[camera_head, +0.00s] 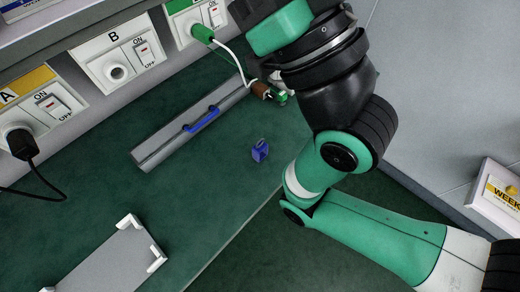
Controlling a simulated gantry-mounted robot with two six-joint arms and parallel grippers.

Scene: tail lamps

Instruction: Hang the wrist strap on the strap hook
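I cannot pick out the wrist strap or the strap hook with certainty. A small blue piece with a loop-like top (260,151) stands on the green mat, right of a grey bar. A blue handle-like strip (203,119) lies along that grey bar (165,142). A white cord (232,58) runs from a green plug (203,33) to a small brown and green part (263,90) beside my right wrist. My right arm reaches in from the right; its gripper's fingers are mostly hidden behind the wrist, so their opening does not show. My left gripper is out of view.
Sockets with ON/OFF switches line the back, including panel B (116,58) and panel A (40,101) with a black plug (20,141). A grey tray with white corners (115,262) lies front left. A white box (497,197) stands at right.

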